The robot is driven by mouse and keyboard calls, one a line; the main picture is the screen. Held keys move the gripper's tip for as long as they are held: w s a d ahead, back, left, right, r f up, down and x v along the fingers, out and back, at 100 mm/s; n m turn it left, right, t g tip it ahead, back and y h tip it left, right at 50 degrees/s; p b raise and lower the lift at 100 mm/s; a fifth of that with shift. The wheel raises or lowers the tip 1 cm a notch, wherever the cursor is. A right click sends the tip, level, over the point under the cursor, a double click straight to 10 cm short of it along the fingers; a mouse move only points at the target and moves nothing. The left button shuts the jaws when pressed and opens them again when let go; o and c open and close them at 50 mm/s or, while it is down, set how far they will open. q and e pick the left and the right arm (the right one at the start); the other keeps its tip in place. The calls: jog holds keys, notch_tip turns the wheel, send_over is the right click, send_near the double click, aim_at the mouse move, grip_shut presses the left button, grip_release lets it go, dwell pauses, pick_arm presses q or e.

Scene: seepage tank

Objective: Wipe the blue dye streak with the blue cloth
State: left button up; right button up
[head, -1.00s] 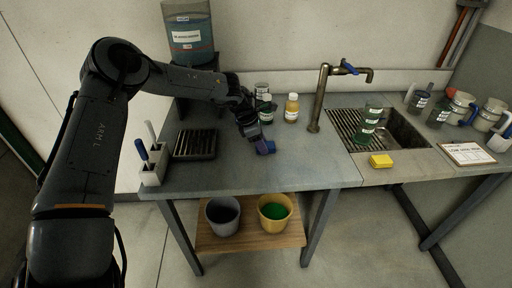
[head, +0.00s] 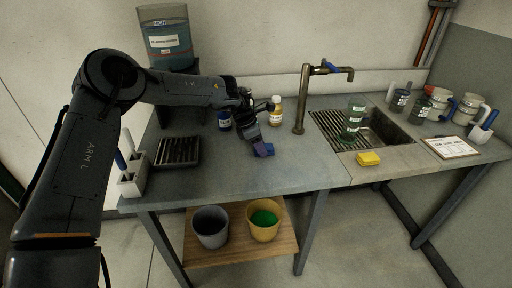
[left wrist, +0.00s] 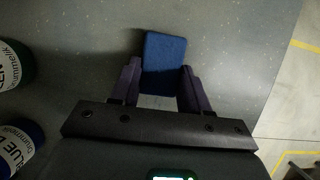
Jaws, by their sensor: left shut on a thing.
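My left gripper (head: 257,147) is over the middle of the grey bench top, shut on the blue cloth (head: 265,150). In the left wrist view the cloth (left wrist: 164,62) is a flat dark-blue rectangle between the two fingers (left wrist: 159,88), sticking out beyond their tips. It is at or just above the bench surface; I cannot tell whether it touches. I cannot make out the blue dye streak in either view; the cloth and gripper may hide it. My right gripper is not in view.
A blue-labelled jar (head: 224,119) and an amber bottle (head: 276,112) stand behind the gripper. A green jar (left wrist: 12,65) is close by in the wrist view. A grated tray (head: 177,151) is left; tap (head: 302,100), sink and yellow sponge (head: 368,158) are right.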

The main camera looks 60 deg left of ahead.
aim_at(241, 155)
pick_arm(q)
jog(key=shift+w+d+f+b, duration=0.25)
jog(key=shift+w+d+b, duration=0.3)
jog(key=shift+w, duration=0.35)
jog(key=shift+w+d, duration=0.1)
jog(key=shift+w, duration=0.1)
jog(key=shift+w+d+r, duration=0.1)
jog(key=shift+r, duration=0.15)
jog(key=shift+s+r+p, duration=0.1)
jog(key=shift+s+p, duration=0.25)
jog(key=shift+s, duration=0.05)
jog(key=shift+s+a+p, duration=0.45)
jog(key=shift+s+a, duration=0.2)
jog(key=shift+s, duration=0.25)
jog(key=shift+s+a+p, duration=0.3)
jog(key=shift+s, duration=0.35)
jog(key=shift+s+a+p, duration=0.3)
jog(key=shift+s+a, duration=0.05)
jog(key=shift+s, duration=0.25)
jog(key=shift+s+a+p, duration=0.3)
jog(key=shift+s, duration=0.35)
jog(key=shift+s+a+p, duration=0.3)
jog(key=shift+s+p, duration=0.15)
jog(key=shift+s, duration=0.15)
jog(key=shift+s+a+p, duration=0.3)
jog(key=shift+s+p, duration=0.1)
jog(key=shift+s, duration=0.2)
jog(key=shift+s+a+f, duration=0.2)
jog(key=shift+s+f, duration=0.1)
jog(key=shift+s, duration=0.1)
